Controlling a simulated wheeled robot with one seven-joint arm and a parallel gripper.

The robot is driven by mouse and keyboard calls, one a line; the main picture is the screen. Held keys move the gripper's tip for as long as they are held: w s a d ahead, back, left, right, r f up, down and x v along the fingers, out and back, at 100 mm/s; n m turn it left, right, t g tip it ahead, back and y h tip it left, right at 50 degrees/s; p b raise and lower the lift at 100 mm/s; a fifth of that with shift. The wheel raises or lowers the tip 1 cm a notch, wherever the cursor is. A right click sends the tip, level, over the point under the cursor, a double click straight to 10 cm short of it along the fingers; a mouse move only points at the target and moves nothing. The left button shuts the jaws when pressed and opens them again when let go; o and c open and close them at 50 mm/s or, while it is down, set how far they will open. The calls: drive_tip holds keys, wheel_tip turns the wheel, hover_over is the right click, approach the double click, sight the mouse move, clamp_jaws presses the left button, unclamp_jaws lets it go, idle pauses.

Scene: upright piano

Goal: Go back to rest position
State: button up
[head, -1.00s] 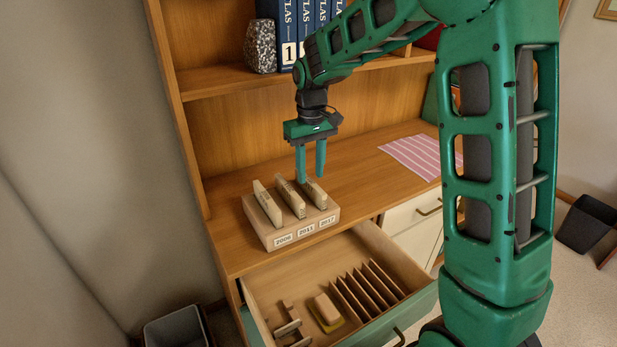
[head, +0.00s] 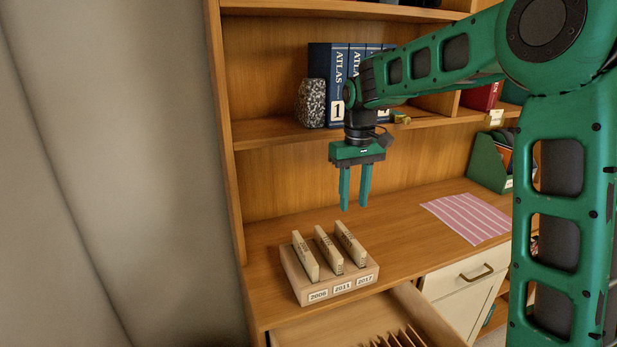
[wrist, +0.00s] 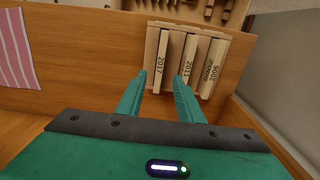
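My gripper (head: 355,207) hangs pointing down above the desk, higher than the wooden holder (head: 340,289) and behind it. Its two green fingers are apart with nothing between them; the wrist view also shows the open gripper (wrist: 162,78). The holder carries labels 2006, 2011 and 2017. Three pale wooden blocks stand in it, slightly tilted: one at 2006 (head: 305,256), one at 2011 (head: 328,250) and one at 2017 (head: 350,244). In the wrist view the holder (wrist: 149,78) lies beyond the fingertips, apart from them.
An open drawer (head: 431,320) with upright dividers juts out below the desk. A pink striped cloth (head: 468,217) lies on the desk (head: 410,240) to the right. Blue atlases (head: 325,62) and a speckled stone (head: 310,103) stand on the shelf behind my wrist. A green file box (head: 487,163) stands at right.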

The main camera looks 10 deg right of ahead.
drive_tip(key=s+d+m, duration=0.2)
drive_tip(key=s+d, duration=0.7)
drive_tip(key=s+d+f+m, duration=0.1)
drive_tip(key=s+d+m, duration=0.1)
drive_tip(key=s, duration=0.7)
drive_tip(key=s+d+f+m, duration=0.2)
drive_tip(key=s+d, duration=0.1)
drive_tip(key=s, duration=0.6)
drive_tip(key=s+d+f+m, duration=0.2)
drive_tip(key=s+d, duration=0.1)
drive_tip(key=s, duration=0.6)
drive_tip(key=shift+f+m, duration=0.25)
drive_tip(key=shift+m, duration=0.05)
drive_tip(key=shift+w, duration=0.15)
drive_tip(key=shift+w+f, duration=0.25)
drive_tip(key=shift+w, duration=0.25)
